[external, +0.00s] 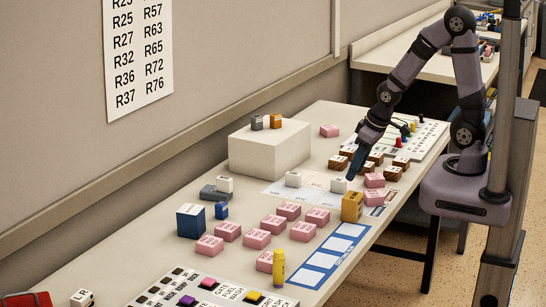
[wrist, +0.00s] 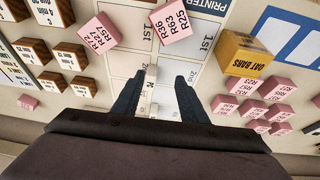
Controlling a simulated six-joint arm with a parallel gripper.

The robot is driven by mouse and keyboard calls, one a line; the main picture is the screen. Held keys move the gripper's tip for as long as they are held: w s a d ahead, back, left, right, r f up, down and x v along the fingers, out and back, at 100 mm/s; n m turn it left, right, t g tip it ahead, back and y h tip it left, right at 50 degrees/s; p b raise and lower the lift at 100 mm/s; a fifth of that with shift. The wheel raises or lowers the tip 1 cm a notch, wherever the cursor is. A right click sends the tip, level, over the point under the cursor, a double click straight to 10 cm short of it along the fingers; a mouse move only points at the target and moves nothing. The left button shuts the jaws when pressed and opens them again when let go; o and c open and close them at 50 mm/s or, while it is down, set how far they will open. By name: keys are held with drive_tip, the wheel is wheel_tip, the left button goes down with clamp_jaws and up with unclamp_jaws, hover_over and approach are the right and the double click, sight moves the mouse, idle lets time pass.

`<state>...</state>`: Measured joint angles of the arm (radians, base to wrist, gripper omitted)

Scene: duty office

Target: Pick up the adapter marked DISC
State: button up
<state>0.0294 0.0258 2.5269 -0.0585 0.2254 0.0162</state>
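I cannot read the word DISC on anything, so I cannot tell which piece is that adapter. A grey block (external: 257,122) and an orange block (external: 276,121) stand on the white box. In the wrist view my gripper (wrist: 159,77) is open, its dark fingers apart and pointing down over the sheet.
Several pink blocks (external: 257,239) crowd the table front. A yellow OAT BARS box (wrist: 245,54), brown-sided blocks (wrist: 53,11) and a pink R36 block (wrist: 171,22) surround the sheet. The large white box (external: 269,151) and a dark blue box (external: 191,221) stand further left.

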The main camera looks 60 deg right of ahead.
sight(300, 175)
drive_tip(key=w+t, duration=0.1)
drive_tip(key=w, duration=0.2)
drive_tip(key=w+f+t+b, duration=0.1)
drive_tip(key=w+t, duration=0.1)
drive_tip(key=w, duration=0.1)
drive_tip(key=w+t+b, duration=0.1)
drive_tip(key=w, duration=0.2)
drive_tip(key=shift+w+d+f, duration=0.25)
drive_tip(key=shift+w+f, duration=0.05)
drive_tip(key=shift+w, duration=0.1)
drive_tip(key=w+r+t+y+b, duration=0.1)
drive_tip(key=w+r+t+b, duration=0.1)
drive_tip(key=w+t, duration=0.3)
drive_tip(key=shift+w+a+r+n, duration=0.3)
drive_tip(key=shift+w+r, duration=0.05)
drive_tip(key=shift+w, duration=0.75)
drive_tip(key=shift+f, duration=1.9)
drive_tip(key=shift+f, duration=0.6)
wheel_tip(300, 175, down, 2)
drive_tip(key=shift+p+x, duration=0.35)
drive_tip(key=shift+x, duration=0.45)
drive_tip(key=shift+w+f, duration=0.25)
drive_tip(key=shift+w, duration=0.35)
